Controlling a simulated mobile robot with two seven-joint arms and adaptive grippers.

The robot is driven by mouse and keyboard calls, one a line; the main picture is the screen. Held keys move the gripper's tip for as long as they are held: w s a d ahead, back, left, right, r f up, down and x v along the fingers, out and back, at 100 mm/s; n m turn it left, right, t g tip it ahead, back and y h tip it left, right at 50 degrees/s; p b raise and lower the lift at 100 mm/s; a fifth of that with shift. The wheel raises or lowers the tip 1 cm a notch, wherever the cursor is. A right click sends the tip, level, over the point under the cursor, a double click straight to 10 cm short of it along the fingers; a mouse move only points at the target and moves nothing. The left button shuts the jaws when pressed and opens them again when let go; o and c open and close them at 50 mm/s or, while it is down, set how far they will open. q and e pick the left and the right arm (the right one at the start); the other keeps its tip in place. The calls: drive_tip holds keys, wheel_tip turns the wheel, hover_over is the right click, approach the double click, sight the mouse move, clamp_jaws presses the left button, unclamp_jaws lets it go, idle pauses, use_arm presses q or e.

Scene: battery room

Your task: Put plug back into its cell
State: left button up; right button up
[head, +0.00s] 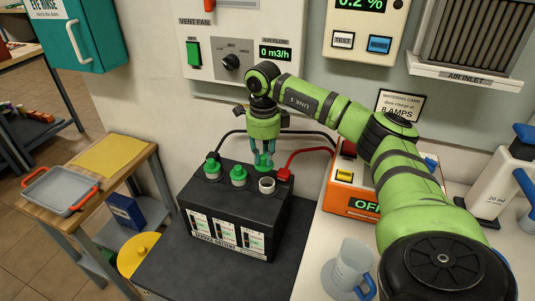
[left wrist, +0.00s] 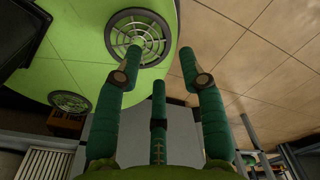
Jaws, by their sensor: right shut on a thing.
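A black battery (head: 230,210) stands on a dark mat. Two of its cells hold green plugs, the left one (head: 212,167) and the middle one (head: 238,174). The right cell (head: 267,184) shows an open white ring. My right gripper (head: 263,152) points down and is shut on a green plug (head: 264,163), which it holds just above and slightly behind the open cell, apart from it. My left gripper (left wrist: 168,45) shows only in the left wrist view, where its fingers are spread with nothing between them.
A red cable clamp (head: 285,174) sits close right of the open cell, and a black cable runs behind. An orange charger (head: 352,206) and a clear jug (head: 350,265) stand to the right. A side table with a grey tray (head: 60,190) is at left.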

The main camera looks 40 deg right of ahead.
drive_tip(key=shift+w+d+f+m, duration=0.1)
drive_tip(key=shift+d+m, duration=0.5)
drive_tip(key=shift+d+f, duration=0.1)
drive_tip(key=shift+d, duration=0.05)
drive_tip(key=shift+f+b, duration=0.3)
drive_tip(key=shift+b, duration=0.1)
drive_tip(key=shift+f, duration=0.25)
wheel_tip(320, 180, down, 3)
drive_tip(key=b, duration=0.3)
drive_tip(key=shift+f+b, duration=0.2)
drive_tip(key=shift+b, duration=0.1)
use_arm(q)
drive_tip(key=shift+w+d+f+b, duration=0.15)
drive_tip(key=shift+w+f, duration=0.15)
drive_tip(key=shift+f, duration=0.55)
drive_tip(key=shift+w+d+f+b, duration=0.15)
drive_tip(key=shift+w+f, duration=0.1)
drive_tip(key=shift+f, duration=0.6)
drive_tip(key=shift+w+d+f, duration=0.15)
drive_tip(key=shift+w+f, duration=0.15)
drive_tip(key=shift+f, duration=0.55)
use_arm(e)
drive_tip(key=shift+f, duration=0.85)
use_arm(q)
drive_tip(key=shift+a, duration=0.15)
drive_tip(key=shift+r+p, duration=0.45)
use_arm(e)
drive_tip(key=shift+w+r, duration=0.1)
